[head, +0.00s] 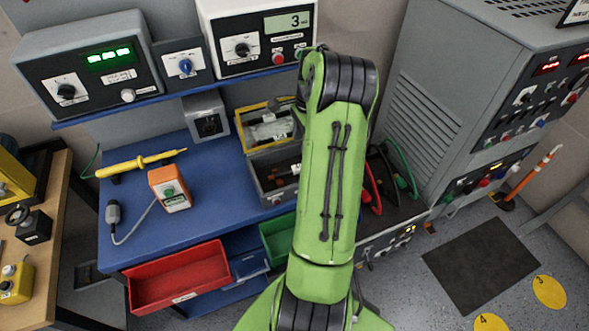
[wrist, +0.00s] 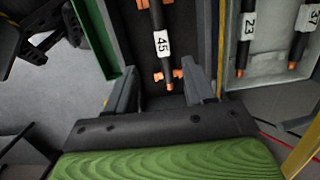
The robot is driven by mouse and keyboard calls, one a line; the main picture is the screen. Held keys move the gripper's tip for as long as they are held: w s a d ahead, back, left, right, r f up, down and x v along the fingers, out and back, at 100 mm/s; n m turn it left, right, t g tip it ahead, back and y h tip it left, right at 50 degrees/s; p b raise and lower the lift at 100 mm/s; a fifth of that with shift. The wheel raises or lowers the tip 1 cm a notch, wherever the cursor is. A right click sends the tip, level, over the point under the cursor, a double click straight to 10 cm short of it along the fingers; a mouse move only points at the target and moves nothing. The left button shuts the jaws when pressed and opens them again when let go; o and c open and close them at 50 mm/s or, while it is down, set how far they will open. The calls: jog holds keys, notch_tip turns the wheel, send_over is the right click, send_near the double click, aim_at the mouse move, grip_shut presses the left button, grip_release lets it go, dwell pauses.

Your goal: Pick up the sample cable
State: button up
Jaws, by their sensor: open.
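A dark sample cable with a white label "45" (wrist: 162,42) and copper-coloured ends lies in a grey bin (wrist: 204,40) in the wrist view. My gripper (wrist: 162,78) is open, with the cable's near end showing between its two fingers. I see no contact between fingers and cable, and the height gap is hard to judge. In the head view the label of a cable (head: 295,168) shows in the grey bin (head: 262,183), beside my green arm. My arm hides part of the bin, and my gripper cannot be made out there.
A tray to the right in the wrist view holds cables labelled "23" (wrist: 249,25) and "37" (wrist: 308,18). A yellow-rimmed tray (head: 240,118) stands behind the bin. A yellow probe (head: 135,164) and an orange box (head: 170,188) lie on the blue bench left. Red and green leads (head: 400,168) are right.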

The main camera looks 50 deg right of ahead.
aim_at(299, 167)
jog(key=f, duration=1.1)
jog(key=shift+w+a+b, duration=0.15)
jog(key=shift+w+b, duration=0.15)
jog(key=shift+b, duration=0.1)
jog(key=shift+r, duration=0.15)
grip_shut()
